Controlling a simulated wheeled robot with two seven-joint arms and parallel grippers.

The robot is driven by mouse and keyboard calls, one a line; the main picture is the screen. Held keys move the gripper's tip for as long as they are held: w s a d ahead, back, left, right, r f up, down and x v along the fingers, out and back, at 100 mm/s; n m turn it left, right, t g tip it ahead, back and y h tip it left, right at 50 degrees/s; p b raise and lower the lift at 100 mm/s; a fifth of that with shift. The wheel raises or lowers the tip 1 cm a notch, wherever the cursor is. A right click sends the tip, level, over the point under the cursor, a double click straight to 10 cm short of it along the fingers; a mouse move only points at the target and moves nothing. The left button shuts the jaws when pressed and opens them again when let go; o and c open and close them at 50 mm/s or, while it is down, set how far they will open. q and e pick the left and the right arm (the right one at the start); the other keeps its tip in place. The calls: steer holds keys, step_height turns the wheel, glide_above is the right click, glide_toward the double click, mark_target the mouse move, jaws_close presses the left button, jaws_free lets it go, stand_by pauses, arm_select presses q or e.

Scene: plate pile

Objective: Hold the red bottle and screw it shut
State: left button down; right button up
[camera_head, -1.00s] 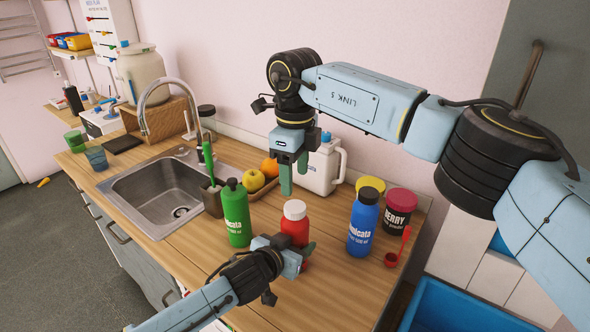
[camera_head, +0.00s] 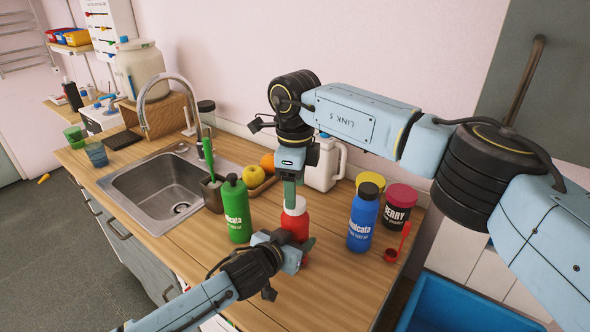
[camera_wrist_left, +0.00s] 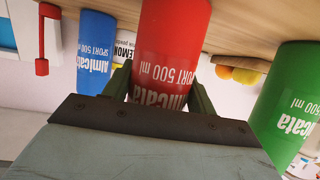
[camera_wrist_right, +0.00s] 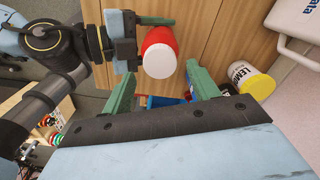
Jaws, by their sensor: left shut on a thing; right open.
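The red bottle (camera_head: 296,226) stands upright on the wooden counter with a white cap (camera_head: 295,205) on top. It fills the middle of the left wrist view (camera_wrist_left: 170,50). My left gripper (camera_head: 292,247) is shut on the bottle's body, low down, one finger on each side. My right gripper (camera_head: 290,192) points down just above the cap. Its fingers are open, and in the right wrist view the white cap (camera_wrist_right: 160,60) shows between and ahead of them, apart from both. Whether the cap is tight cannot be told.
A green bottle (camera_head: 236,212) stands left of the red one and a blue bottle (camera_head: 362,222) to its right. Behind are yellow- and dark-red-lidded jars, a white jug (camera_head: 323,170) and fruit. The sink (camera_head: 160,190) is at left.

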steer(key=shift+f, duration=1.7)
steer(key=c, duration=1)
steer(key=o, duration=1.2)
steer(key=shift+c, duration=0.2)
steer(key=shift+r, duration=0.1)
step_height(320, 180, up, 12)
